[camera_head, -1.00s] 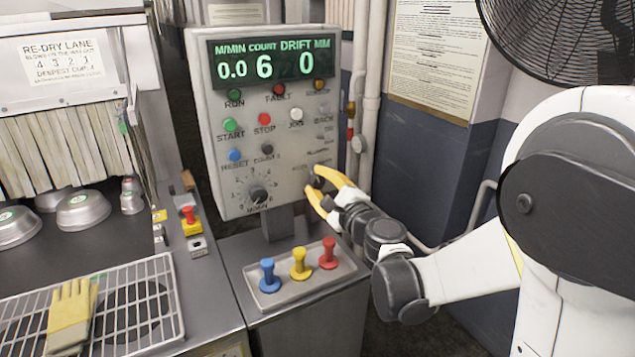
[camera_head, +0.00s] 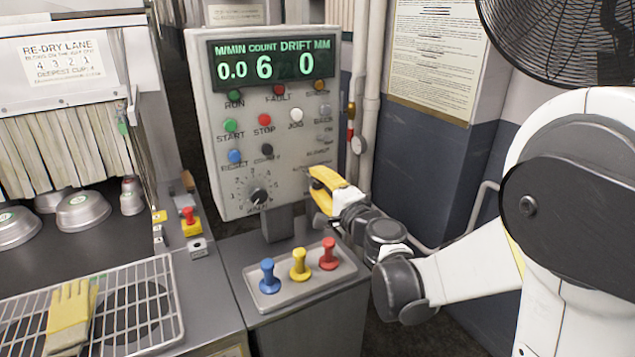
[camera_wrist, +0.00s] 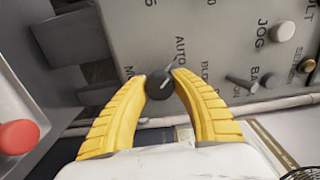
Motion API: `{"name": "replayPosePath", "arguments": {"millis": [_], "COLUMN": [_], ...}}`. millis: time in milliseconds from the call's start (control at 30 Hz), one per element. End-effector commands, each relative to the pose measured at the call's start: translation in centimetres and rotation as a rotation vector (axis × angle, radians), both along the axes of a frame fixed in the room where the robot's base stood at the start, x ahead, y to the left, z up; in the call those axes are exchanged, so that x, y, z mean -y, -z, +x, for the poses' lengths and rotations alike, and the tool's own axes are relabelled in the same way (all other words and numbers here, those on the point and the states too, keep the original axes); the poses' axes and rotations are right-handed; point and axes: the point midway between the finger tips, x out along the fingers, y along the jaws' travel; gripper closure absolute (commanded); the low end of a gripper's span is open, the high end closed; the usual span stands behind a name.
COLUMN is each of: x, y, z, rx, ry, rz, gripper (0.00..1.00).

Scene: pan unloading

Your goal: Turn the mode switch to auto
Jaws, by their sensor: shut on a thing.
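The mode switch, a small round black knob (camera_wrist: 159,86) with a pale pointer line, sits on the grey panel face. In the wrist view the label AUTO is printed just above it, and a partly hidden label starting with M is to its left. My gripper (camera_wrist: 162,80) has its two yellow fingers closed on the knob's sides. In the head view my gripper (camera_head: 316,184) is at the panel's lower right and its fingers hide the knob. The pointer seems to lean toward AUTO, but its exact setting is hard to tell.
The control panel (camera_head: 290,155) carries several buttons, a numbered dial (camera_head: 258,194) and a display reading 0.0, 6 and 0. Blue, yellow and red pegs stand in a tray (camera_head: 300,290) below. A pipe (camera_head: 369,120) runs close on the right.

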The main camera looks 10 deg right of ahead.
Motion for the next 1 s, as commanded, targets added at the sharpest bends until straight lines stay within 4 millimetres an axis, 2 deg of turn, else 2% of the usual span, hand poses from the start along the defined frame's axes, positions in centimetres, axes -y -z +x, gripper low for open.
{"name": "replayPosePath", "arguments": {"millis": [267, 300, 367, 400, 767, 867, 1000], "x": [0.1, 0.1, 0.1, 0.1, 0.2, 0.6, 1.5], "y": [0.0, 0.0, 0.0, 0.0, 0.0, 0.0, 0.0], "z": [0.0, 0.0, 0.0, 0.0, -0.6, -1.9, -5.0], "rx": [0.0, 0.0, 0.0, 0.0, 0.0, 0.0, 0.0], "ry": [0.001, 0.001, 0.001, 0.001, 0.001, 0.001, 0.003], "rz": [-0.001, -0.001, 0.0, 0.0, 0.0, 0.0, 0.0], "gripper": [1.0, 0.67, 0.48, 0.45, 0.45, 0.45, 0.45]}}
